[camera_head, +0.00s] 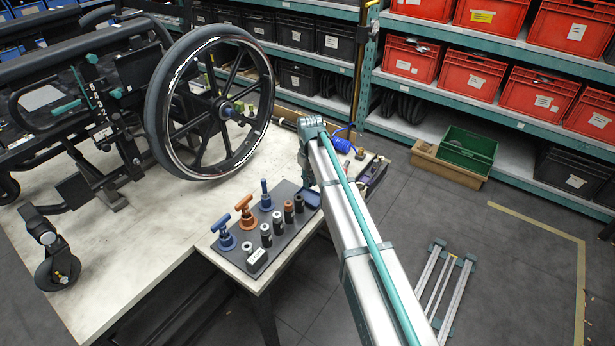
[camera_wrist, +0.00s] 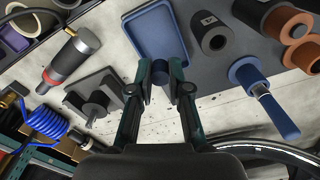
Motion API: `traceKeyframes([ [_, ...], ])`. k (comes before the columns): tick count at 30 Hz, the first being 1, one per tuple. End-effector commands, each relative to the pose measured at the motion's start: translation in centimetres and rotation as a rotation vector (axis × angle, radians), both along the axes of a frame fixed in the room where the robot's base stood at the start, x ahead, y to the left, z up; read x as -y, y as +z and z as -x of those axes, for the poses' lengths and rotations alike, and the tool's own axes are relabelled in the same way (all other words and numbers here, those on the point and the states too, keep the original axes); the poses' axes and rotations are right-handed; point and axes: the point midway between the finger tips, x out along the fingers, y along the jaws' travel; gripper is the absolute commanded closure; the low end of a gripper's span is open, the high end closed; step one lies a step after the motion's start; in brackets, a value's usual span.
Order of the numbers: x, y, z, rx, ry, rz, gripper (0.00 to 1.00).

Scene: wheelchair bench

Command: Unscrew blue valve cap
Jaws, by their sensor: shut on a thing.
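In the wrist view my gripper (camera_wrist: 160,66) is shut on a small dark blue cylindrical piece, the blue valve cap (camera_wrist: 160,73). The cap is held between the fingertips, in front of the near edge of a shallow blue tray (camera_wrist: 158,32). I cannot tell whether it touches the tray. In the head view the tray (camera_head: 312,198) lies at the right end of the tool board, and my arm hides the fingers and the cap. The wheelchair wheel (camera_head: 152,112) stands on the bench to the left, away from my gripper. I cannot make out its valve.
A dark tool board (camera_head: 282,232) beside the tray holds blue and orange handled tools and several sockets. A coiled blue hose (camera_head: 341,145) lies at the bench's far right corner. Shelves with red crates (camera_head: 411,60) stand behind. The bench front left of the board is clear.

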Motion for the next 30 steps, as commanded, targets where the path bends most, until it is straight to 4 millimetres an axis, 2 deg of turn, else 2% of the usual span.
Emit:
traceKeyframes([
  [19,0.0,-5.0,-0.1,0.003,-0.003,0.002,1.0],
  [30,0.0,-5.7,-0.1,0.003,-0.004,0.001,1.0],
])
